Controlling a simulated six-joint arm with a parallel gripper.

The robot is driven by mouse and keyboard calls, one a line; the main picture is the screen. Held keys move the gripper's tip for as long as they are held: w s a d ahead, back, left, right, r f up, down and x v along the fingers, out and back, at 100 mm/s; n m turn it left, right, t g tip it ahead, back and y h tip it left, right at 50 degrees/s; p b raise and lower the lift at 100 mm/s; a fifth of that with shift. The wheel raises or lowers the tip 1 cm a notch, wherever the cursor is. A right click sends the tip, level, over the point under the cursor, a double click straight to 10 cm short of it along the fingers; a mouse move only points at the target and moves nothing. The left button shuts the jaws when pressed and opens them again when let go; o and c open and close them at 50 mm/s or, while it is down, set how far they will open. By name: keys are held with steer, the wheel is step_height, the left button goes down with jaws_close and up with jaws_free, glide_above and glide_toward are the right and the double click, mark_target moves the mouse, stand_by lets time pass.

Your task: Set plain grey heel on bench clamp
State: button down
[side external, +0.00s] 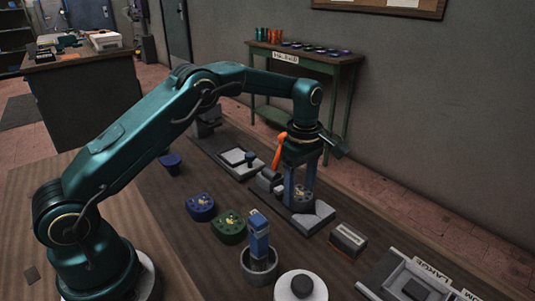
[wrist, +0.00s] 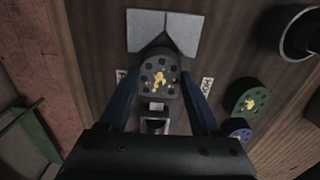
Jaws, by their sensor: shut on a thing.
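A dark grey heel (wrist: 160,76) with dark studs and yellow patches on its top sits between the two blue fingers of my gripper (wrist: 158,90) in the wrist view. The fingers are shut on its sides. In the side view my gripper (side external: 302,192) points down over the bench clamp (side external: 318,218), with the grey heel (side external: 302,191) low between the fingers. The clamp's pale angled jaws (wrist: 178,30) show just beyond the heel in the wrist view. I cannot tell whether the heel rests on the clamp or hangs slightly above it.
A blue heel (side external: 201,208) and a green heel (side external: 229,229) lie left of the clamp. A round cup (side external: 259,268) holds an upright blue tool (side external: 259,232). A labelled block (side external: 348,239), a white round piece (side external: 301,287) and a tray marked LARGE (side external: 412,283) stand right and in front.

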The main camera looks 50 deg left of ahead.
steer(key=shift+f, duration=0.55)
jaws_free()
steer(key=shift+r, duration=2.55)
steer(key=shift+r, duration=0.1)
